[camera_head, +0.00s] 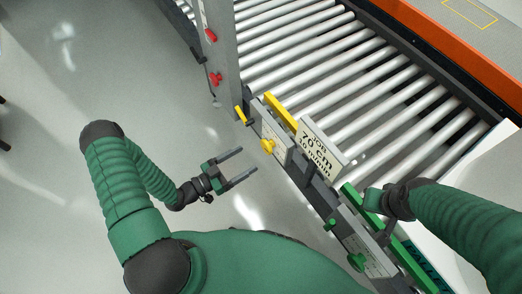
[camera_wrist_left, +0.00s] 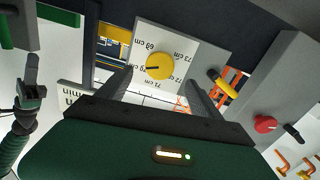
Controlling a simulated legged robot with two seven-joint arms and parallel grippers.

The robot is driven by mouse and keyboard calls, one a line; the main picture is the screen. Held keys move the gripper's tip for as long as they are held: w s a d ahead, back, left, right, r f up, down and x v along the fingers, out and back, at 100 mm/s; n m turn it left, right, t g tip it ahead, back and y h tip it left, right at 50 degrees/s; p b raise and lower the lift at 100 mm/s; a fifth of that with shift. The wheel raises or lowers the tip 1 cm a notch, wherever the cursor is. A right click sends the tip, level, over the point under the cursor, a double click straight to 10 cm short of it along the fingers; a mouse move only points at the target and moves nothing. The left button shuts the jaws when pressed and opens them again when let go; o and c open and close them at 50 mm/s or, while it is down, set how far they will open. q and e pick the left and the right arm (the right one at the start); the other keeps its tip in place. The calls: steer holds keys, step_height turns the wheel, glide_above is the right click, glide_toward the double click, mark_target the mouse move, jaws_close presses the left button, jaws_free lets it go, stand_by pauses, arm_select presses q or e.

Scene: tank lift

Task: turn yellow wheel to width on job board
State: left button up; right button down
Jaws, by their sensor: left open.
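The yellow wheel (camera_head: 267,145) is a round knob on a pale dial plate at the conveyor's side. In the left wrist view the wheel (camera_wrist_left: 159,66) has a dark mark on its left side and cm numbers printed around it; not all are readable. The job board (camera_head: 320,150) reads "JOB 70 cm 10 m/min" and stands just right of the dial. My left gripper (camera_head: 248,160) is open and empty, its fingers pointing at the wheel but apart from it. My right gripper (camera_head: 374,200) is by the green rail at the right; its fingers are not clear.
Red knobs (camera_head: 211,35) sit on a grey post beyond the wheel. A yellow lever (camera_head: 240,114) and a yellow bar (camera_head: 281,111) are close to the dial. A green knob (camera_head: 356,261) is nearer me. The roller conveyor (camera_head: 320,70) lies behind. The floor at left is clear.

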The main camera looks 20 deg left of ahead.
mark_target(264, 148)
arm_select(q)
steer(key=b+x, duration=0.1)
steer(key=x, duration=0.5)
steer(key=shift+w+d+f, duration=0.1)
steer(key=shift+w+d, duration=0.15)
steer(key=shift+w, duration=0.1)
steer(key=shift+w+d, duration=0.1)
steer(key=shift+w, duration=0.2)
steer(key=shift+d, duration=0.1)
steer(key=c, duration=1.4)
steer(key=shift+o, duration=0.2)
steer(key=shift+n, duration=0.6)
steer(key=o, duration=1.4)
steer(key=shift+c, duration=0.2)
